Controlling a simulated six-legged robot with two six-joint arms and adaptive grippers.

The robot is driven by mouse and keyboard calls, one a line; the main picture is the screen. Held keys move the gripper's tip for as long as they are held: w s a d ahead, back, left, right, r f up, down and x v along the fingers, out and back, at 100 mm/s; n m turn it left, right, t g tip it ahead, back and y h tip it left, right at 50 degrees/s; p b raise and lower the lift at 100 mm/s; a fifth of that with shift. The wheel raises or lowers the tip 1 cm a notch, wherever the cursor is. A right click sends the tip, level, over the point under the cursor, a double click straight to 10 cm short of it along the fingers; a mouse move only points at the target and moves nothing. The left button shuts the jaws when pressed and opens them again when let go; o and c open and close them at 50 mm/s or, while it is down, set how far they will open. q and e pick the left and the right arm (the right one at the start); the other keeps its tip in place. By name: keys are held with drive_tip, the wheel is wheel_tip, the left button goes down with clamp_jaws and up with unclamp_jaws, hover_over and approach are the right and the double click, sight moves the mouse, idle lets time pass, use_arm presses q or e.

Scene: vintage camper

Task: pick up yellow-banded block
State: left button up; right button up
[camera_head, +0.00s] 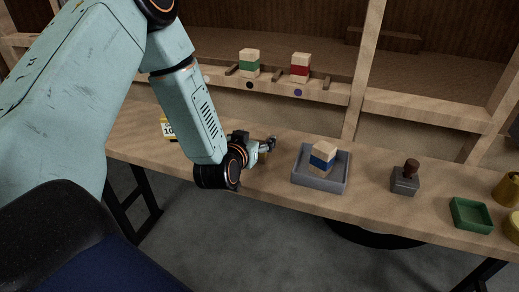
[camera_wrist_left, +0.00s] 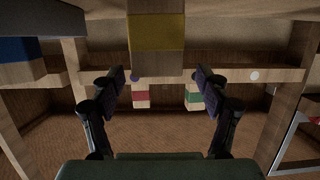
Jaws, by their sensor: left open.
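The yellow-banded block (camera_wrist_left: 156,35) shows at the top middle of the left wrist view, pale wood with a broad yellow band. My left gripper (camera_wrist_left: 161,80) is open, its two fingers spread to either side below the block in that picture, with nothing between the fingertips. In the head view my left gripper (camera_head: 270,145) is low over the workbench, left of the grey tray. There the block is mostly or wholly hidden by the gripper. My right gripper is not in view.
A grey tray (camera_head: 319,184) holds a blue-banded block (camera_head: 322,160). Green-banded (camera_head: 249,64) and red-banded (camera_head: 300,68) blocks stand on the back shelf. A stamp (camera_head: 405,179) and green tray (camera_head: 470,215) stand farther right on the workbench (camera_head: 370,200).

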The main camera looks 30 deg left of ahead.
use_arm(q)
drive_tip(key=shift+x, duration=1.15)
drive_tip(key=shift+w+d+f, duration=0.1)
drive_tip(key=shift+w+d, duration=0.05)
drive_tip(key=shift+w, duration=0.15)
drive_tip(key=shift+c, duration=0.3)
drive_tip(key=shift+s, duration=0.1)
drive_tip(key=shift+c, duration=0.7)
drive_tip(key=c, duration=1.1)
